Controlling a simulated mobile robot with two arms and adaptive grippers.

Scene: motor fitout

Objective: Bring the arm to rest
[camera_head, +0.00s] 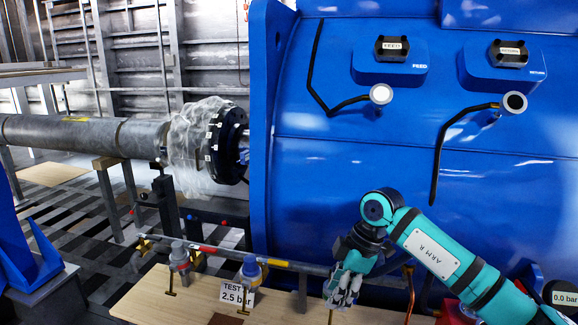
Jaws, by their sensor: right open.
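My right arm, teal and dark with an "ARM R" label, comes in from the lower right and bends down at its elbow. My right gripper (341,294) hangs low at the bottom centre, above or in front of the wooden board (135,305). It is open, and I see nothing held in it. I cannot tell whether its fingertips touch anything. My left gripper is out of view.
A big blue motor housing (340,190) fills the right, with FEED (391,60) and RETURN (497,65) boxes and two black hoses. A pipe rail with a grey valve (180,257), a blue valve (250,270) and a "TEST 2.5 bar" sign (237,294) runs beside the gripper. A wrapped shaft (195,145) lies left.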

